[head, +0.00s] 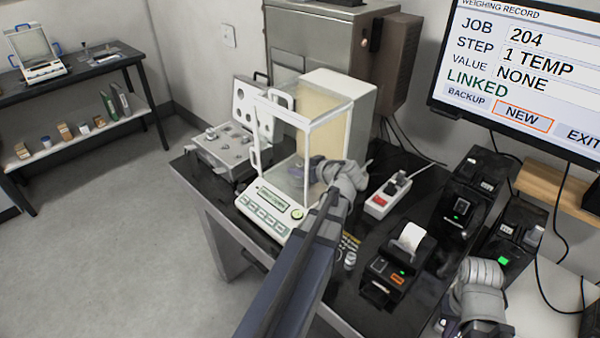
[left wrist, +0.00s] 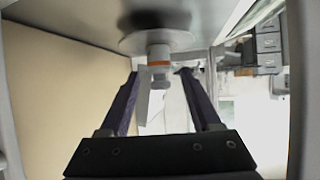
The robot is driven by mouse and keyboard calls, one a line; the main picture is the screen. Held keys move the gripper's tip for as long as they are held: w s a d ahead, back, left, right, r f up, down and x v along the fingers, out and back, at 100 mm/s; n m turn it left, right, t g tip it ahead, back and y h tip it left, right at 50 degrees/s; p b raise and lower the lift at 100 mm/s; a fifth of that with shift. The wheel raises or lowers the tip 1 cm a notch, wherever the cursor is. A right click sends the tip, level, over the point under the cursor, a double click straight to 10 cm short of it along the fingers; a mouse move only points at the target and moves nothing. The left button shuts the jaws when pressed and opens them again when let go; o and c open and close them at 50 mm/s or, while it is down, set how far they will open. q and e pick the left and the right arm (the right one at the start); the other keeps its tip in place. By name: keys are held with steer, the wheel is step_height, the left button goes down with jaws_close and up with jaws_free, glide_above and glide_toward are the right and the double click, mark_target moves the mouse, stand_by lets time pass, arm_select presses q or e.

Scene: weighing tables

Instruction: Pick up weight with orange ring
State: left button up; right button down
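The weight with the orange ring (left wrist: 158,62) shows in the left wrist view, which looks upside down. It stands on the round metal pan (left wrist: 130,42) of the balance (head: 325,85). My left gripper (left wrist: 158,74) is open, with its two dark fingers on either side of the weight's narrow end and gaps visible between. In the head view my left gripper (head: 316,168) reaches into the balance's glass chamber from the right; I cannot make out the weight there. My right gripper (head: 464,326) is low at the right, its fingers mostly hidden.
An open weight case (head: 225,150) stands left of the balance. A power strip (head: 388,196), a printer (head: 396,268) and other dark devices (head: 462,207) crowd the black table to the right. A monitor (head: 520,75) hangs above. The chamber's glass and frame are close around my left gripper.

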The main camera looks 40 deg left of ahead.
arm_select(q)
jaws_close()
stand_by(0.4)
steer(key=shift+r, duration=0.15)
steer(key=shift+d+r+p, duration=0.2)
steer(key=shift+r+p, duration=0.4)
steer(key=shift+p, duration=0.15)
step_height(320, 180, up, 6)
steer(key=p, duration=0.6)
steer(key=s+d, duration=0.1)
steer(key=d, duration=1.8)
steer(key=shift+s+d+f, duration=0.2)
steer(key=shift+s+d, duration=0.1)
steer(key=shift+s, duration=0.05)
steer(key=shift+s+a, duration=0.1)
